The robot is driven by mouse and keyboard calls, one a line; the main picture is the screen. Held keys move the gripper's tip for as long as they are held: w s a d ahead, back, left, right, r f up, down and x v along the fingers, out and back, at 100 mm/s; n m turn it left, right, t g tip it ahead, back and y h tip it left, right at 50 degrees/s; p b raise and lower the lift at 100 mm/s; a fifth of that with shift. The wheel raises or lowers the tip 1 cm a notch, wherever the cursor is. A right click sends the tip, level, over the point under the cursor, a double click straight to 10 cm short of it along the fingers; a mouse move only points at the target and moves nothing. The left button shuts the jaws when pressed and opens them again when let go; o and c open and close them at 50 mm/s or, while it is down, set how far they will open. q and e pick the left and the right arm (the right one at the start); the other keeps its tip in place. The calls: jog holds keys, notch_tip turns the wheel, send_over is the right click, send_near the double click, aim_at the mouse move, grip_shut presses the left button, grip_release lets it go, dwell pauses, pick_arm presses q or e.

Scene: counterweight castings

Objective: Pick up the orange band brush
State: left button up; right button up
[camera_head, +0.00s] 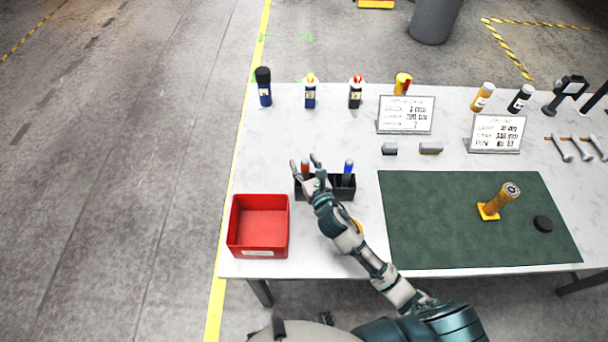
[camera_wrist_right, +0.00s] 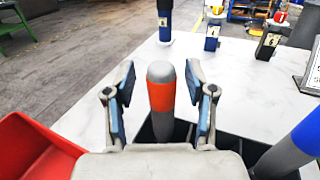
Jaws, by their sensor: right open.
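The orange band brush (camera_wrist_right: 161,98) stands upright in the black holder (camera_wrist_right: 236,146), grey with an orange band around it. In the head view its top (camera_head: 305,165) shows between the fingers of my right gripper (camera_head: 304,162). In the wrist view the right gripper (camera_wrist_right: 160,80) is open, with one finger on each side of the brush and a visible gap on both sides. The brush's lower end is hidden in the holder. My left gripper is not in view.
A blue-banded brush (camera_head: 348,168) stands at the holder's right side. A red bin (camera_head: 232,225) sits left of it, near the table's front edge. A green mat (camera_head: 430,220) with an orange-yellow casting (camera_head: 497,203) lies right. Bottles and signs stand along the back.

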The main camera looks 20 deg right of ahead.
jog(key=shift+d, duration=0.25)
grip_shut()
jog(key=shift+a, duration=0.1)
